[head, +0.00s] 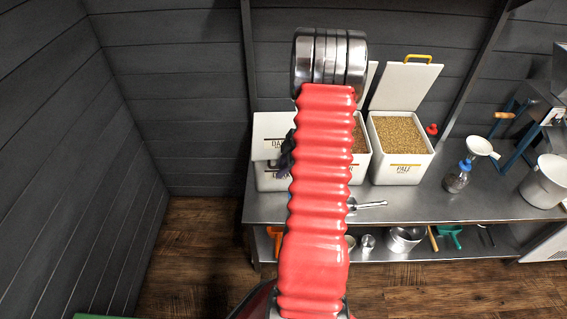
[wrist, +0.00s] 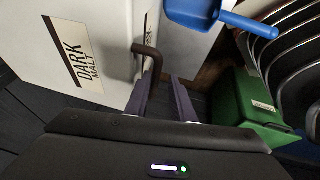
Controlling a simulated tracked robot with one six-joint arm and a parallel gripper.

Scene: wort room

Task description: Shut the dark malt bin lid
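The dark malt bin (head: 270,182) is a white box at the left end of the steel bench. Its white lid (head: 268,128) lies down over the top in the head view; whether a thin gap is left I cannot tell. The wrist view shows the lid's DARK MALT label (wrist: 80,55) and its brown bar handle (wrist: 150,50). My gripper (wrist: 164,78) is open, its two fingers apart and empty, with the handle close by the left fingertip; contact is unclear. In the head view my gripper (head: 287,153) is a dark shape at the bin's right side, partly hidden by my red arm.
A pale malt bin (head: 403,172) stands open with its lid (head: 405,88) raised. Another open grain bin (head: 362,165) is half hidden by my arm. A blue scoop (wrist: 195,12) and a green container (wrist: 245,105) are near my gripper. Pots (head: 403,240) sit on the lower shelf.

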